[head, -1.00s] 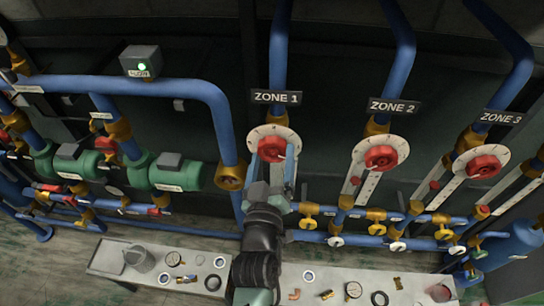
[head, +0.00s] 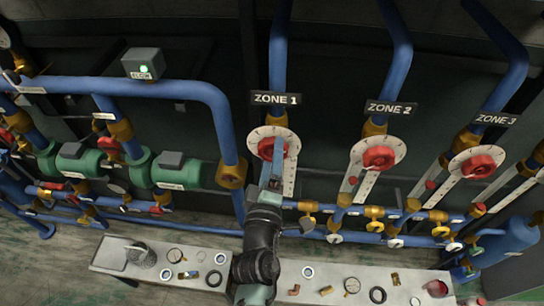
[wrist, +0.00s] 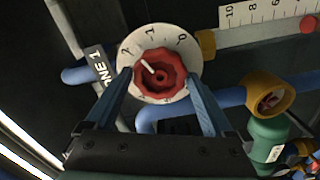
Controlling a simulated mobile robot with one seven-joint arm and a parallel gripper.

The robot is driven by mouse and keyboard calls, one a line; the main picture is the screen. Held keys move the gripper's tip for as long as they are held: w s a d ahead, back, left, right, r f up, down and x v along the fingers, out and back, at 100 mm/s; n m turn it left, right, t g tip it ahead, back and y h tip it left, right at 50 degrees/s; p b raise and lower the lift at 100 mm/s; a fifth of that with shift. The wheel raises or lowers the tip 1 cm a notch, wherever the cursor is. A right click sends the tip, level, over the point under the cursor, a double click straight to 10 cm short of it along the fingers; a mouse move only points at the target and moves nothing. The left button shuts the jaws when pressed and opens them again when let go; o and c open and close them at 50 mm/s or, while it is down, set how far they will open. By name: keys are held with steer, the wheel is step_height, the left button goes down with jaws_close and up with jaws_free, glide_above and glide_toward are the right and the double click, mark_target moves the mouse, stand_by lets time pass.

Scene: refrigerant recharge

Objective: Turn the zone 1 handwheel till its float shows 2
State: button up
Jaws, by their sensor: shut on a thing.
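The red zone 1 handwheel (head: 268,148) sits on a white numbered dial (head: 253,138) under the ZONE 1 sign (head: 276,99). My gripper (wrist: 158,80) is shut on the handwheel (wrist: 162,82), one blue finger on each side of its rim. In the wrist view, the wheel's white mark points between 1 and 2 on the dial. The zone 1 scale (wrist: 262,14) runs off to the upper right there, with a red piece (wrist: 309,23) near the picture edge that may be the float. I cannot read its level. The head view shows part of the scale (head: 290,180) beside my gripper.
Similar red handwheels for zone 2 (head: 379,157) and zone 3 (head: 479,163) stand to the right. Blue pipes (head: 190,90) and green pumps (head: 178,170) fill the left. A low bench (head: 105,268) with loose fittings lies below.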

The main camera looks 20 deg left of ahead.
steer(key=n, duration=0.4)
steer(key=shift+n, duration=0.4)
steer(key=o, duration=1.3)
steer(key=shift+c, duration=0.2)
steer(key=shift+s, duration=0.1)
steer(key=v, duration=0.7)
steer(key=shift+r, duration=0.1)
